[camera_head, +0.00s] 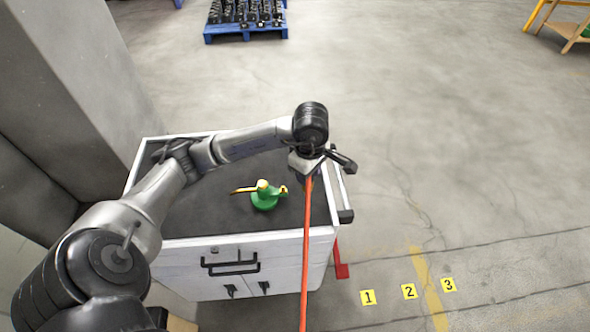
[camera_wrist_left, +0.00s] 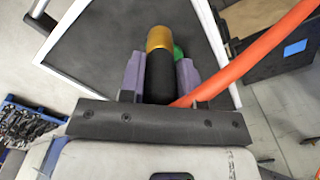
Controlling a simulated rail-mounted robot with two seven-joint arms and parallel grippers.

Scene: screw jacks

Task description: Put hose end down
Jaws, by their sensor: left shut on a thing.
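My left gripper (camera_head: 306,168) is above the right part of the grey cabinet top. In the left wrist view its two purple fingers (camera_wrist_left: 160,75) are shut on the hose end, a black cylinder (camera_wrist_left: 160,80) with a brass-coloured tip (camera_wrist_left: 159,38). The orange hose (camera_head: 307,240) runs from the gripper down to the bottom edge of the head view. It also crosses the right side of the wrist view (camera_wrist_left: 255,55). The hose end is hidden by the gripper in the head view. My right gripper is not in view.
A green object with a yellow lever (camera_head: 265,195) stands on the white cabinet (camera_head: 180,255), left of the gripper. The dark top around it is clear. A blue pallet (camera_head: 245,30) with black parts is far off. Floor labels (camera_head: 409,291) lie at right.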

